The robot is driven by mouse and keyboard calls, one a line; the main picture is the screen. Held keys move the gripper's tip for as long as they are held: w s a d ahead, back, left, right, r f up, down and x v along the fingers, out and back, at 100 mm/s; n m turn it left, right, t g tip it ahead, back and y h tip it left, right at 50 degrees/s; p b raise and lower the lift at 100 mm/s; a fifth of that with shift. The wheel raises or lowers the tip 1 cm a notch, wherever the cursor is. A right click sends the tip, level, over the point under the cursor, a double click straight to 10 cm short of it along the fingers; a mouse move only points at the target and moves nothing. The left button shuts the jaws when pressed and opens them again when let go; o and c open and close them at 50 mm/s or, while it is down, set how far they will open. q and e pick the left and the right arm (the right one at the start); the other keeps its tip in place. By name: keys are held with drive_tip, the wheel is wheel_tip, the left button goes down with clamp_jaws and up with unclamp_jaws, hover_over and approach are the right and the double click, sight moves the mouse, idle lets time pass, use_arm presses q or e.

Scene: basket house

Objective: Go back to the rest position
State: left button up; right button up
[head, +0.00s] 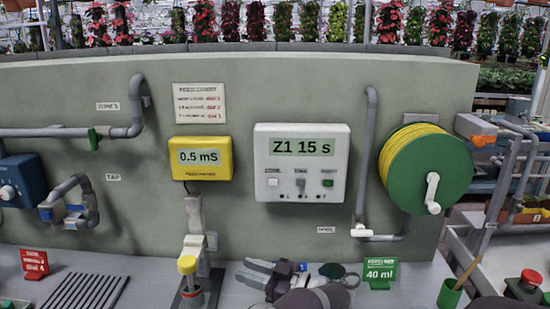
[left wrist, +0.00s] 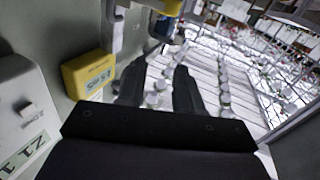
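My left gripper (head: 249,272) is low in the middle of the head view, over the grey bench in front of the wall panel. Its fingers point left, towards a grey stand with a yellow-topped part (head: 187,265). In the left wrist view the two dark fingers of the left gripper (left wrist: 158,72) are spread apart with nothing between them. My right gripper is in neither view.
The yellow meter (head: 202,158) reads 0.5 mS and the white controller (head: 301,185) reads Z1 15 s. A green hose reel (head: 425,180) is at right. A green 40 ml sign (head: 380,273), a red sign (head: 34,262) and a slatted grey rack (head: 85,292) stand on the bench.

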use_arm(q)
drive_tip(key=w+a+r+m+t+h, duration=0.45)
drive_tip(key=w+m+t+h, duration=0.4)
drive_tip(key=h, duration=0.35)
drive_tip(key=s+a+f+m+g+h, duration=0.1)
drive_tip(key=s+f+g, duration=0.3)
drive_tip(key=s, duration=0.7)
drive_tip(key=s+a+f+m+g+h, duration=0.2)
drive_tip(key=s+a+f+m+g, duration=0.1)
drive_tip(key=s, duration=0.9)
drive_tip(key=s+a+f+m+g+h, duration=0.1)
drive_tip(key=s+a+f+m+g, duration=0.1)
drive_tip(key=s+a+f+g, duration=0.2)
drive_tip(key=s+f+g, duration=0.1)
drive_tip(key=s+g, duration=0.2)
drive_tip(key=s, duration=0.5)
drive_tip(key=shift+a+h, duration=0.2)
drive_tip(key=shift+h, duration=0.2)
drive_tip(key=shift+f, duration=0.1)
